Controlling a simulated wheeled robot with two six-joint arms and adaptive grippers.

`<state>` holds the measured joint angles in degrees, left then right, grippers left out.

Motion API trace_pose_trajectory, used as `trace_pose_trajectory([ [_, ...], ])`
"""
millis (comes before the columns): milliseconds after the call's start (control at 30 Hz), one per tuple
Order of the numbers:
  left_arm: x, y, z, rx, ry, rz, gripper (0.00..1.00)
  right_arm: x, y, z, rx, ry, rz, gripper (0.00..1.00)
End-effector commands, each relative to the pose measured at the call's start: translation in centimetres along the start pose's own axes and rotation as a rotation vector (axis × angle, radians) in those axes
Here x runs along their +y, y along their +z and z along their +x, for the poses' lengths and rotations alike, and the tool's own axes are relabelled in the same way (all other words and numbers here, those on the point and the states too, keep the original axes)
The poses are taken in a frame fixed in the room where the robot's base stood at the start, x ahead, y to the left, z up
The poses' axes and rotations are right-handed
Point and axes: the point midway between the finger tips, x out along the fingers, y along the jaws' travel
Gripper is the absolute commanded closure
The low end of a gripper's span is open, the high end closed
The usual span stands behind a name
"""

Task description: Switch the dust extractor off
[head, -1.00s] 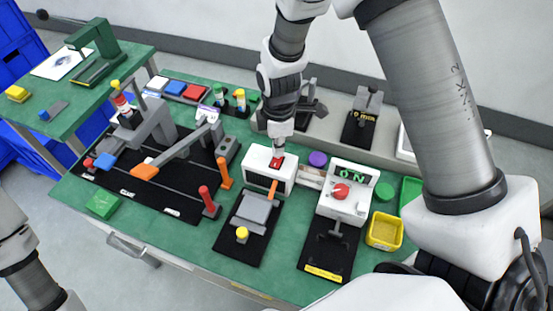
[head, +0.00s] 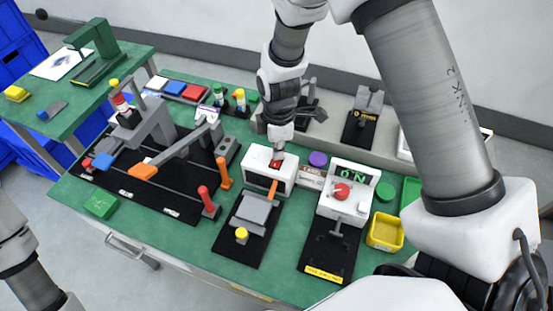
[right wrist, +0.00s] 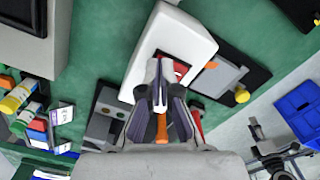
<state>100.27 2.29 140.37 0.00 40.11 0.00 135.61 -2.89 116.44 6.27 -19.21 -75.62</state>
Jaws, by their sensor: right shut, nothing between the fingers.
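A white box with a red switch (head: 276,163) on its top stands mid-table; I take it for the dust extractor, though I can read no name on it. My right gripper (head: 277,153) is shut and empty, pointing down with its fingertips at the red switch. I cannot tell whether they touch it. The right wrist view shows the white box (right wrist: 190,40) beyond the closed fingers (right wrist: 158,72), which partly cover the red switch. The switch's position cannot be made out. My left arm shows at the lower left, its gripper out of view.
Right of the box stands a white unit (head: 331,205) with a red knob and green display. A purple round part (head: 317,159) and a yellow bin (head: 385,232) are nearby. An orange-handled clamp (head: 145,171) and red post (head: 207,199) lie left.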

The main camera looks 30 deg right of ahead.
Motion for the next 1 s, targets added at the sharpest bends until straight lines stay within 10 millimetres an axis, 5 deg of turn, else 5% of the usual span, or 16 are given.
trace_pose_trajectory([
  [333, 0.0, 0.0, -0.2, 0.000, 0.000, 0.000, 0.47, 0.0, 0.0, -0.1, 0.000, -0.001, 0.000, 1.00],
  [1000, 0.0, 0.0, -6.2, 0.000, 0.000, 0.000, 0.47, 0.0, 0.0, -6.6, 0.000, -0.001, 0.000, 1.00],
])
